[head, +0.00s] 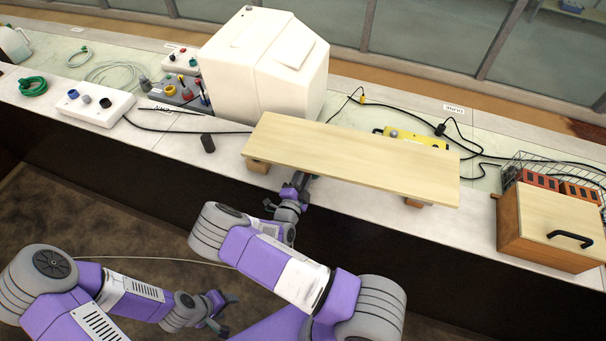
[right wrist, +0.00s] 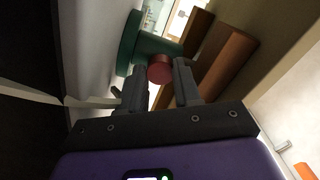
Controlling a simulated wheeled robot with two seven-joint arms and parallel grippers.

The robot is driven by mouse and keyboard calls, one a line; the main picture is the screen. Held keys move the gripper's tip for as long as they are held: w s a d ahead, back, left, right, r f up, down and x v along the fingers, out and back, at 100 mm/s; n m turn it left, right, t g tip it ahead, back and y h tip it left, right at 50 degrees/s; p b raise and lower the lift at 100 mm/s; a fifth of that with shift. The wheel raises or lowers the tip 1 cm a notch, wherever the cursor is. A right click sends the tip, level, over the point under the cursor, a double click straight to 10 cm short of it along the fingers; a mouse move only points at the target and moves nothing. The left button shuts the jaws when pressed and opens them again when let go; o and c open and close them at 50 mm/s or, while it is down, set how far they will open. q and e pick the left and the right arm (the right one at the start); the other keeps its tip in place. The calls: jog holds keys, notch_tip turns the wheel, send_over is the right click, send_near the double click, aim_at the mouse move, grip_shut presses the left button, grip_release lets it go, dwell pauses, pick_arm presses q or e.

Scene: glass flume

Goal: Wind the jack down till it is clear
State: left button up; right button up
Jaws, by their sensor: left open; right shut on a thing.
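A pale wooden board (head: 350,158) lies across low wooden supports on the bench, and the space under it is hidden in the head view. My right gripper (right wrist: 160,75) reaches to the board's front edge and is shut on a red round knob (right wrist: 160,65). The knob sits at the end of a green part, which looks like the jack (right wrist: 131,42). The jack is seen only in the right wrist view; whether its top touches the board cannot be told. My left gripper (head: 226,314) is open and empty, low in front of the bench.
A large white housing (head: 264,65) stands behind the board's left end. A wooden box with a black handle (head: 550,228) is at the right. A yellow device (head: 415,138) with cables lies behind the board. A white control box (head: 95,106) is at the left.

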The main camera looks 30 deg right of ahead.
jog(key=n+p, duration=0.1)
jog(key=n, duration=0.4)
jog(key=shift+n, duration=2.6)
jog(key=o, duration=0.8)
jog(key=shift+b+v, duration=0.35)
jog(key=shift+v, duration=3.45)
